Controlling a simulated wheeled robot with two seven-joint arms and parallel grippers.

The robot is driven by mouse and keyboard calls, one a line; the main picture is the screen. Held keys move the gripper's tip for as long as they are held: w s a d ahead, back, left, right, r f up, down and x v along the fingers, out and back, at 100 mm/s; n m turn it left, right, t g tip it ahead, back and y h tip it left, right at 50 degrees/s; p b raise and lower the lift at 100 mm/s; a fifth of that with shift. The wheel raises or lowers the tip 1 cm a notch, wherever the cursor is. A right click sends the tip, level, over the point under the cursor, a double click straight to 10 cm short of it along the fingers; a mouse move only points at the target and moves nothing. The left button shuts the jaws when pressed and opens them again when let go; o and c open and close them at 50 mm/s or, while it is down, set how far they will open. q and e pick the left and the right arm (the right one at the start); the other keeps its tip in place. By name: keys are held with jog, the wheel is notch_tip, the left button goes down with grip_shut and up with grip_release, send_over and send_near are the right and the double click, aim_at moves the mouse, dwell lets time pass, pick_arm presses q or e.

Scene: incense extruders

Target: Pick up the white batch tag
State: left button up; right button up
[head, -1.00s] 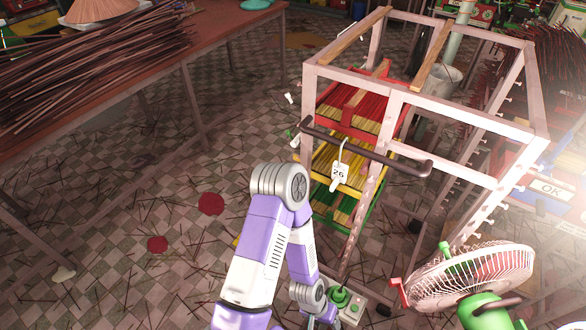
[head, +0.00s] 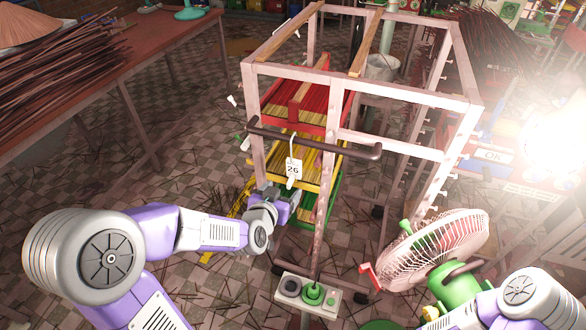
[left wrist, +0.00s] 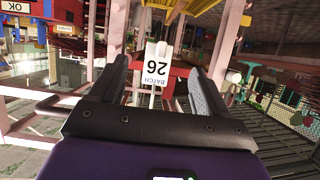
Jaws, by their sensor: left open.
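The white batch tag (head: 293,169), marked 26, hangs by a pale loop from the dark handle bar (head: 345,146) on the front of the pink frame rack. My left gripper (head: 288,198) is just below the tag in the head view, in front of the rack. In the left wrist view the tag (left wrist: 156,70) appears upside down, with "BATCH 26" readable, between the two open dark fingers of my left gripper (left wrist: 157,78). I cannot tell whether a finger touches it. My right gripper is not in view.
The rack (head: 333,110) holds red, yellow and green trays of sticks behind the tag. A fan (head: 435,250) stands at right, and a control box (head: 308,295) with a green knob is below. A table (head: 130,50) with dark sticks is at left.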

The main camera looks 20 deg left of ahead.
aim_at(290, 179)
pick_arm(q)
jog(key=b+x, duration=0.1)
jog(key=x, duration=0.6)
jog(key=shift+r+b, duration=0.2)
jog(key=shift+b, duration=0.1)
jog(key=c, duration=1.2)
jog(key=shift+o, duration=0.2)
jog(key=shift+r, duration=0.2)
